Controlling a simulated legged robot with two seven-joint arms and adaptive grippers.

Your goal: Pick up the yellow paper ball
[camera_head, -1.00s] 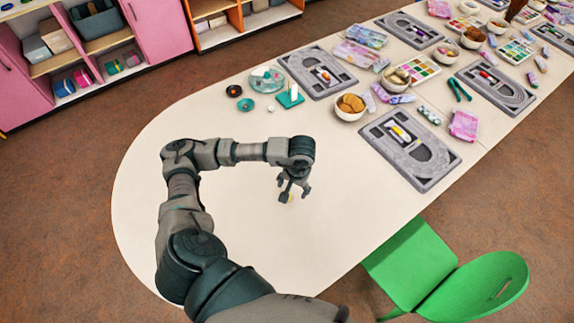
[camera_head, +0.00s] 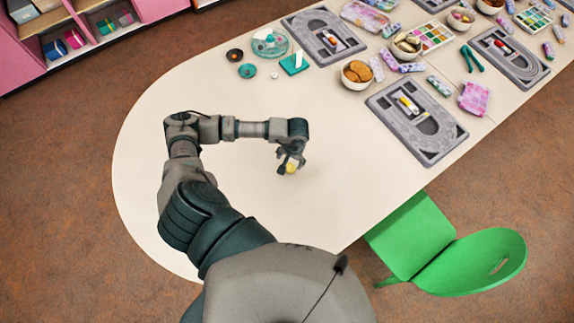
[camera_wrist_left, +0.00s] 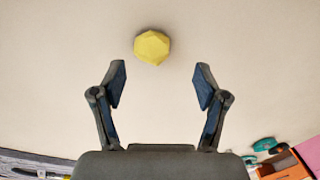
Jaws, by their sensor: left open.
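The yellow paper ball (camera_head: 291,168) lies on the cream table, right by the fingertips of my left gripper (camera_head: 287,165) in the head view. In the left wrist view the ball (camera_wrist_left: 152,47) is a faceted yellow lump just beyond the tips of my left gripper (camera_wrist_left: 160,85), centred between them. The fingers are spread wide and empty, and neither touches the ball in that view. My right gripper is in neither view.
The table top (camera_head: 150,150) is bare around the ball. Grey bead boards (camera_head: 416,122), bowls (camera_head: 356,74) and small craft items stand toward the upper right. A green chair (camera_head: 484,265) stands at the table's near edge.

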